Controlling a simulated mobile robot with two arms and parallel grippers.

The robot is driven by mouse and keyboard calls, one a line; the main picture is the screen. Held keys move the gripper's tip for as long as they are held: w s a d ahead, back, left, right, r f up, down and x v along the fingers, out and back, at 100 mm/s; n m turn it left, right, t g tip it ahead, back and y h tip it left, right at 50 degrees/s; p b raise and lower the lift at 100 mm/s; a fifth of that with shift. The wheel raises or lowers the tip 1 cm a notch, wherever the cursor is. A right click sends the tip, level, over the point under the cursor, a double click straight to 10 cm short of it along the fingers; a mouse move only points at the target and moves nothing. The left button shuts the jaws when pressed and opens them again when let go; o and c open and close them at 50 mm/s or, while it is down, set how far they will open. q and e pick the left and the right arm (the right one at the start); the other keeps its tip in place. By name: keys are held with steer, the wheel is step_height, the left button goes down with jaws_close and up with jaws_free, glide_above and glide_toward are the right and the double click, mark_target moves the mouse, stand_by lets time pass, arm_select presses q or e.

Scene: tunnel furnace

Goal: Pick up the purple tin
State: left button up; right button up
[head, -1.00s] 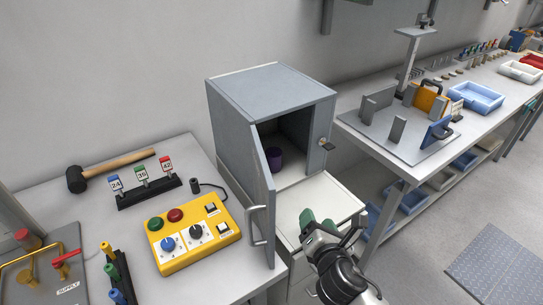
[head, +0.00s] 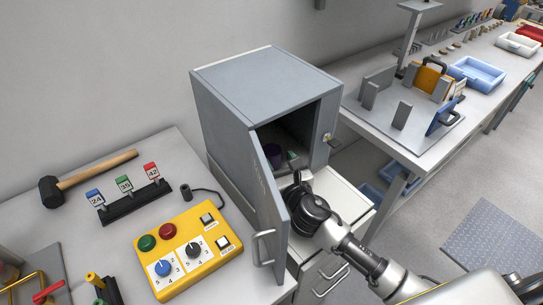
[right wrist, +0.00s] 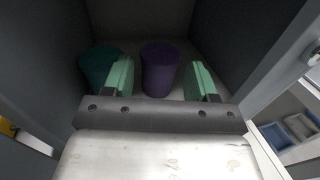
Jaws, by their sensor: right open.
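The purple tin (right wrist: 160,67) stands upright inside the grey cabinet (head: 270,75), whose door is open. In the head view, the tin (head: 272,152) is small and dim behind the door edge. My right gripper (right wrist: 160,76) is open and reaches in through the cabinet opening. In the right wrist view its two green fingers lie left and right of the tin, with a gap on each side. I cannot tell how far the tin is beyond the fingertips. My right gripper (head: 294,160) is partly hidden by its wrist in the head view. My left gripper is not in view.
A teal tin (right wrist: 99,66) stands left of the purple tin, close behind the left finger. The open cabinet door (head: 270,205) stands left of my right arm. A yellow control box (head: 187,248) is on the bench. Cabinet walls close in both sides.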

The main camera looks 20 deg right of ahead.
mark_target(276, 157)
steer(key=w, duration=0.3)
steer(key=w+f, duration=0.1)
steer(key=w, duration=0.1)
steer(key=shift+w+a, duration=0.2)
steer(key=shift+w, duration=0.1)
steer(key=shift+s+r, duration=0.1)
steer(key=shift+c, duration=1)
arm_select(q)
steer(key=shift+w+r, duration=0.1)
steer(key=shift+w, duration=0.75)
arm_select(e)
steer(key=c, duration=0.4)
